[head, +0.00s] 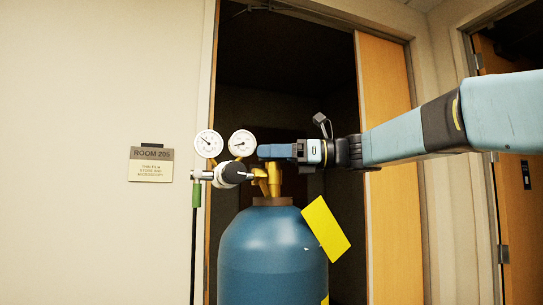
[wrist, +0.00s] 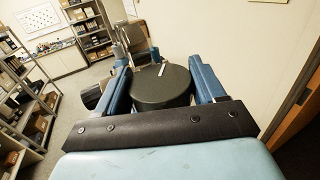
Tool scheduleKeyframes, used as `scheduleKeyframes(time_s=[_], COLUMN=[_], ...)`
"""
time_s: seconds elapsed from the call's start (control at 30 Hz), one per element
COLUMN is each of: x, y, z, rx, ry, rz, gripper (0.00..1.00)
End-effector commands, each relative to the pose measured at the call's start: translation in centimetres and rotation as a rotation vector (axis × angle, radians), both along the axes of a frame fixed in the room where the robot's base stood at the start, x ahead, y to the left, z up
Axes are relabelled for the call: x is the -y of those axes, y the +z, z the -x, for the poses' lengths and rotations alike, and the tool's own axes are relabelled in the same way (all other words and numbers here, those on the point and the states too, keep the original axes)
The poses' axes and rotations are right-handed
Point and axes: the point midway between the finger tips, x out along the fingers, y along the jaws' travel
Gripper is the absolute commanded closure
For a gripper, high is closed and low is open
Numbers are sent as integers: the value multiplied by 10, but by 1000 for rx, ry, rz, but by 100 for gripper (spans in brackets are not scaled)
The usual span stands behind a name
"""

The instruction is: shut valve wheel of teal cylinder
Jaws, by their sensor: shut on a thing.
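The teal cylinder (head: 272,258) stands upright in the doorway in the head view, with a brass valve (head: 272,181) on top. My gripper (head: 268,151) reaches in from the right, level, at the top of that valve. In the wrist view, its two blue fingers (wrist: 162,84) lie on either side of a dark round valve wheel (wrist: 160,92) and are shut on it. The wheel has a pale mark on its top face. In the head view my fingers hide the wheel.
A regulator with two white gauges (head: 209,143) (head: 242,142) and a black knob (head: 233,173) sits left of the valve. A green-ended hose (head: 196,195) hangs there. A yellow tag (head: 325,227) hangs at the cylinder's right shoulder. The wooden door (head: 385,215) is behind my arm.

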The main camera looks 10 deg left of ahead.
Motion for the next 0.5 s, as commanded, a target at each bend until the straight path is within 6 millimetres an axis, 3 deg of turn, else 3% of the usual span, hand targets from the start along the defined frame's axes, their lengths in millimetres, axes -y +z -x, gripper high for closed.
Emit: scheduleKeyframes(time_s=[0.23, 0.27, 0.5], x=[0, 0, 0], y=[1, 1, 0], z=[0, 0, 0], rx=[2, 2, 1], ry=[-1, -1, 0], rz=[-2, -2, -1], gripper=[61, 29, 10])
